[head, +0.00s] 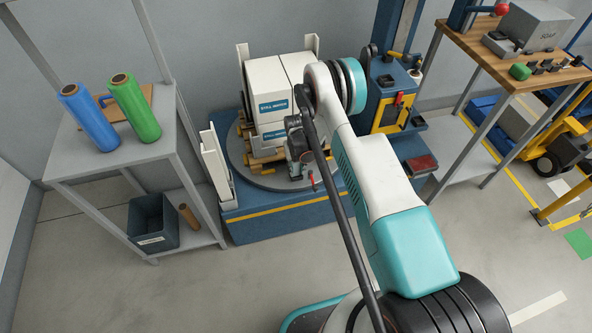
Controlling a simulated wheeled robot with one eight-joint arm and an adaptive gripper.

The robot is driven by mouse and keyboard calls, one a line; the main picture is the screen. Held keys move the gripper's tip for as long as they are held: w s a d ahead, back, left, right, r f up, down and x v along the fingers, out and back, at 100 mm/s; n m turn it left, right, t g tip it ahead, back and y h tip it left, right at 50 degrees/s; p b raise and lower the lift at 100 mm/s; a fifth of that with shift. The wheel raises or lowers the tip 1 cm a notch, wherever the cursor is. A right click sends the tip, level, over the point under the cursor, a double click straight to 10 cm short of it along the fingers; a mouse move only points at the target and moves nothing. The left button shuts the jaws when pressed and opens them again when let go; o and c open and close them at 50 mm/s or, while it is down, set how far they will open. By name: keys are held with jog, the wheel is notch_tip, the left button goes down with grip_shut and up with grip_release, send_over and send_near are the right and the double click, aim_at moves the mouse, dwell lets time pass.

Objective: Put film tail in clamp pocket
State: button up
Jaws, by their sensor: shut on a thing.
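My gripper (301,160) is a small dark shape at the end of my arm, low in front of the stacked white cartons and over the turntable (258,180). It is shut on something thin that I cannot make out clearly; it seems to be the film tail. A small red part (311,181) shows just below and right of the gripper; I cannot tell whether it belongs to the clamp. The clamp pocket is not distinguishable. My arm hides part of the turntable and the right side of the load.
White cartons (267,82) stand on a pallet on the turntable. The blue wrapper mast (393,90) stands right of it. A grey shelf (95,158) at left holds a blue roll (88,117) and a green roll (134,108). A wooden bench (500,65) is at right. Front floor is clear.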

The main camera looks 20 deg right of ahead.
jog(key=shift+f, duration=0.35)
jog(key=o, duration=0.9)
jog(key=shift+r, duration=0.1)
jog(key=shift+o, duration=0.2)
